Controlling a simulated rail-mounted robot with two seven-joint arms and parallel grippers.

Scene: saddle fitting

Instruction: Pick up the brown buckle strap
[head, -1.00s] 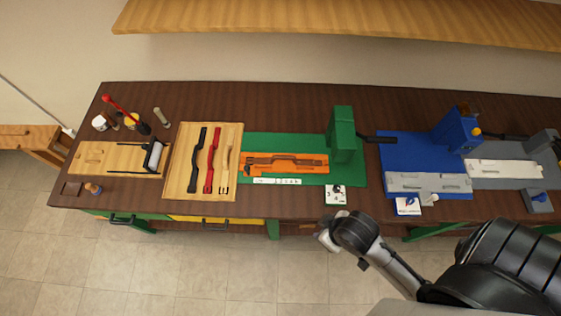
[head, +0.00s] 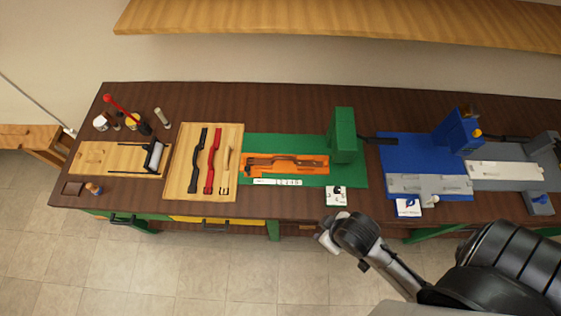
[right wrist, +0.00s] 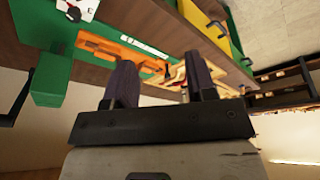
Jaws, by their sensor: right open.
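A dark brown strap (head: 285,160) lies along the orange fixture (head: 258,170) on the green base. I cannot make out the buckles at this size. My right gripper (right wrist: 160,72) is open and empty in the right wrist view, with the orange fixture (right wrist: 108,48) beyond its fingers. In the head view my right arm is in front of the table's front edge. My left gripper is in neither view.
A green block (head: 343,135) with a dark lever rises right of the orange fixture. Blue (head: 400,150) and grey stations stand farther right. A roller (head: 153,157) and several small containers are at the left end. A wooden shelf (head: 330,25) hangs above.

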